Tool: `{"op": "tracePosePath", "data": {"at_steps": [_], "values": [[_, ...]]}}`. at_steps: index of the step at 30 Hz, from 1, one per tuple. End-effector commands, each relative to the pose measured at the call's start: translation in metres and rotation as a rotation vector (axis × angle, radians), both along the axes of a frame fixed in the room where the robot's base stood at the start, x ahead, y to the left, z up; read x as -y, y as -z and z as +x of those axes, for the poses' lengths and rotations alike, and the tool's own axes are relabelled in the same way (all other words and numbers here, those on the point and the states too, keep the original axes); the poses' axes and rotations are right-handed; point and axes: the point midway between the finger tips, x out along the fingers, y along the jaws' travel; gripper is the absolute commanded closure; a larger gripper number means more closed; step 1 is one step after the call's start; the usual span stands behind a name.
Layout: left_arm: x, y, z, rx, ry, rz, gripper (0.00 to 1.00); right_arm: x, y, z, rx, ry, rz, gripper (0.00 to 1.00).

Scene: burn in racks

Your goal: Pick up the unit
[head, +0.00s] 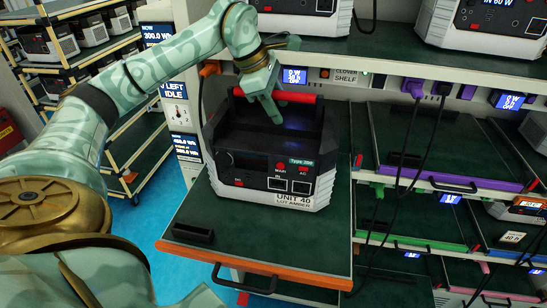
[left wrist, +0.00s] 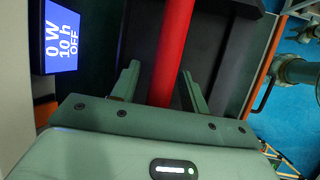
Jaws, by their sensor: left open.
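The unit (head: 270,185), a black and white box labelled "UNIT 40 LOT AMBER", stands on a pulled-out shelf (head: 225,245) with an orange front edge. Its red bar handle (head: 298,97) runs across the top. My left gripper (head: 273,108) is above the unit at the handle. In the left wrist view, the red handle (left wrist: 174,55) runs between the two open fingers (left wrist: 160,90), and they look apart from it. The fingertips' exact depth against the handle is hard to tell. My right gripper is not in view.
More units stand on the shelf above (head: 400,42). Pulled-out shelves with a purple edge (head: 450,180) and a green edge (head: 415,238) lie to the right. Black cables (head: 432,140) hang beside the unit. A rack of units (head: 75,50) stands at the left on blue floor.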

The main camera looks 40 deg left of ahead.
Motion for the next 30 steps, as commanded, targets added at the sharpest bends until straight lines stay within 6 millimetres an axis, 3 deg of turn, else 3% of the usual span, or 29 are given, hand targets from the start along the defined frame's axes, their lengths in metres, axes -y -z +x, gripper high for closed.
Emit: {"op": "tracePosePath", "data": {"at_steps": [2,6,7,30], "values": [[-0.0001,0.0000,0.0000,0.000,0.000,0.000,0.58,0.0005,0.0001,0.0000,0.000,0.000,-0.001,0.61],[0.0000,-0.0001,0.0000,0.000,0.000,0.000,0.97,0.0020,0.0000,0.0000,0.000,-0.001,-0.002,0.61],[0.0000,-0.0001,0.0000,0.000,0.000,0.000,1.00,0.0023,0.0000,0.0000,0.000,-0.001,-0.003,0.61],[0.0001,-0.0001,-0.0001,0.000,0.000,0.000,1.00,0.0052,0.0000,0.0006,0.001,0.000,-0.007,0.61]]}}
